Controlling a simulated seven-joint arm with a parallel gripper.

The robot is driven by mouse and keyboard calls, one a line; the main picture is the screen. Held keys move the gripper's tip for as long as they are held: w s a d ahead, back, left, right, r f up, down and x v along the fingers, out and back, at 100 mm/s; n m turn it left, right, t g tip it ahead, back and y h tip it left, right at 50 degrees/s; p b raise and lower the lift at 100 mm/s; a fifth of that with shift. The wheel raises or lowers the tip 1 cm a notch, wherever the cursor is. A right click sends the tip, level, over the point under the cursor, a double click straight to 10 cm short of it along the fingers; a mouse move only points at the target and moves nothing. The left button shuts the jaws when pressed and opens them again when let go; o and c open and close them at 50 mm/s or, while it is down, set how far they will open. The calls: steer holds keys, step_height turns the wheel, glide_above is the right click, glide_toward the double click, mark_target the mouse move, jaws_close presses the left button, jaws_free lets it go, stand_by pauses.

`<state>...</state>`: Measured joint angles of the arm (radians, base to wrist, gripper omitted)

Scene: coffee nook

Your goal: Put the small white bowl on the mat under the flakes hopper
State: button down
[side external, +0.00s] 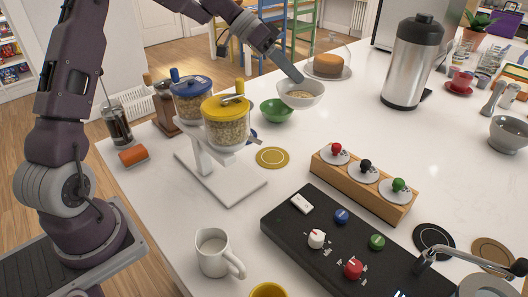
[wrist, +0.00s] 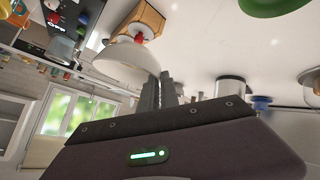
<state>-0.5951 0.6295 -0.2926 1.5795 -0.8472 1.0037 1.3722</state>
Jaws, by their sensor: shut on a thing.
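My gripper (side external: 296,76) is shut on the rim of the small white bowl (side external: 303,101), which appears held above the counter near the green bowl (side external: 277,111). Beige contents show inside the white bowl. The wrist view also shows the white bowl (wrist: 128,64) beside my gripper's fingers (wrist: 160,92). Two clear hoppers stand on a white stand: one with a yellow lid (side external: 227,128) and one with a blue lid (side external: 193,104). I cannot tell which holds flakes. A round yellow mat (side external: 272,157) lies bare by the yellow hopper; a blue mat (side external: 251,135) is mostly hidden behind it.
A wooden block (side external: 362,186) with several coloured knobs and a black control panel (side external: 330,250) lie to the front right. A steel flask (side external: 412,62) and a domed cake (side external: 328,66) stand behind. A white mug (side external: 212,252) is at the front.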

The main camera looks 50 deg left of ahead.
steer(key=s+r+n+t+y, duration=0.1)
steer(key=s+r+n, duration=0.1)
steer(key=s+d+r+n+t+y, duration=0.1)
steer(key=s+r+n+t+y, duration=0.1)
steer(key=n, duration=0.1)
steer(key=s+d+r+n+t+y, duration=0.1)
steer(key=s+r+n, duration=0.1)
steer(key=shift+s+d+r+y, duration=0.1)
steer(key=shift+d+r+y, duration=0.1)
steer(key=shift+r+y, duration=0.2)
steer(key=s+a+n+t+y, duration=0.1)
steer(key=s+a+n+y, duration=0.3)
steer(key=s, duration=0.3)
steer(key=shift+h, duration=0.4)
steer(key=w, duration=0.4)
steer(key=w+d, duration=0.1)
steer(key=w, duration=0.6)
steer(key=shift+w+d+r, duration=0.1)
steer(key=shift+w+d, duration=0.1)
steer(key=shift+w, duration=0.15)
steer(key=w+d+f+m+h, duration=0.1)
steer(key=w+f, duration=0.6)
steer(key=w, duration=0.2)
steer(key=w+d+f, duration=0.1)
steer(key=w+f, duration=0.5)
steer(key=w, duration=0.4)
step_height(320, 180, down, 10)
steer(key=shift+a+f, duration=0.1)
steer(key=shift+a, duration=0.05)
steer(key=shift+f, duration=0.1)
